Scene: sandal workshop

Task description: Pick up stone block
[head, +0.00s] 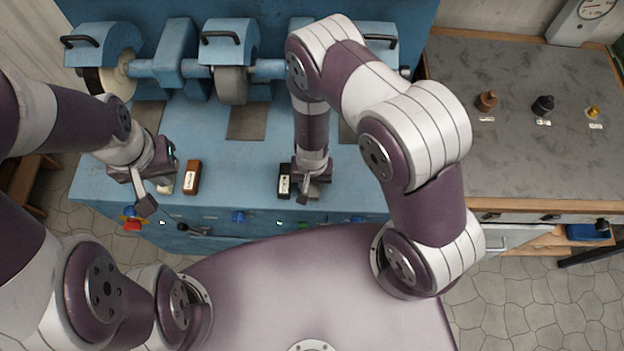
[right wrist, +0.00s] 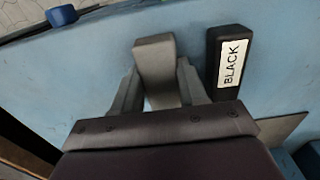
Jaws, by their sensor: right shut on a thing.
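A grey block (right wrist: 155,58), which I take as the stone block, sits between the two fingers of my right gripper (right wrist: 157,88) in the right wrist view. The gripper is shut on it, just at the blue bench top; I cannot tell whether it is lifted. In the head view my right gripper (head: 308,190) is near the bench's front edge, and the block is hard to tell from the fingers. My left gripper (head: 158,182) has its fingers spread near the bench's front left, beside a cream-coloured piece (head: 166,188) partly hidden by it.
A black block labelled BLACK (right wrist: 231,62) stands right beside the right gripper; it also shows in the head view (head: 284,182). A brown labelled block (head: 191,177) lies right of my left gripper. Blue grinding machines (head: 232,75) stand behind. A grey-topped table (head: 520,130) holds small pieces.

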